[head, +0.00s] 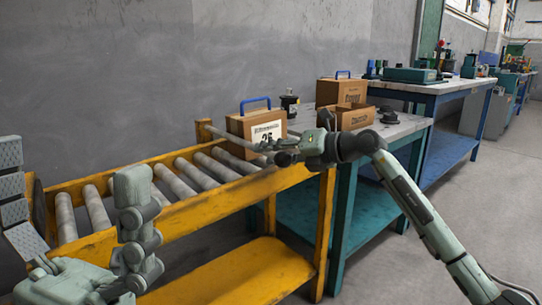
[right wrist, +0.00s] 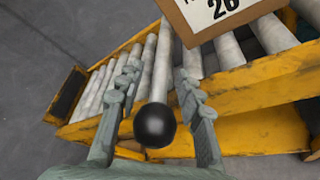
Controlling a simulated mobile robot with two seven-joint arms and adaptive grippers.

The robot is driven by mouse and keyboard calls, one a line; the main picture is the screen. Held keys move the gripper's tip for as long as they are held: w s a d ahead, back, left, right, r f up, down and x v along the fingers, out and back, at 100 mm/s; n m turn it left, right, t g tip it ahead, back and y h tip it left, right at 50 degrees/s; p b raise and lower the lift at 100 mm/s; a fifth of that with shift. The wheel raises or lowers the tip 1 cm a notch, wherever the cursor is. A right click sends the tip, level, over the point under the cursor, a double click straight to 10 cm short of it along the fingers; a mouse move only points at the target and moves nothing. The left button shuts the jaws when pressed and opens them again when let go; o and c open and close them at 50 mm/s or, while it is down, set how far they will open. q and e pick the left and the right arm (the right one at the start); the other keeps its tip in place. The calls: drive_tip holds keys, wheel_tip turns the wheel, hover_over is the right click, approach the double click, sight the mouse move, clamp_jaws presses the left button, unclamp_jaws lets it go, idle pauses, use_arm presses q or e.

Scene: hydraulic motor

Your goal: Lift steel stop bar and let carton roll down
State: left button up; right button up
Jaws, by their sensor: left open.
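The carton (head: 256,126), brown with a white "26" label and a blue handle, sits on the rollers at the right end of the yellow conveyor. The steel stop bar (head: 229,138) runs across the conveyor on the carton's left side. In the right wrist view, the bar (right wrist: 152,62) has a black ball knob (right wrist: 155,125) at its near end. My right gripper (head: 280,153) is at this end, its fingers (right wrist: 157,75) apart on either side of the bar with gaps visible. My left gripper (head: 70,166) is open and empty over the conveyor's left front.
The yellow roller conveyor (head: 250,187) has bare rollers left of the carton. A teal workbench (head: 345,190) stands against its right end with another closed carton (head: 342,92), an open box (head: 351,117) and dark parts. A blue bench (head: 440,88) stands behind. The floor at right is clear.

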drive_tip(key=shift+c, duration=0.3)
clamp_jaws()
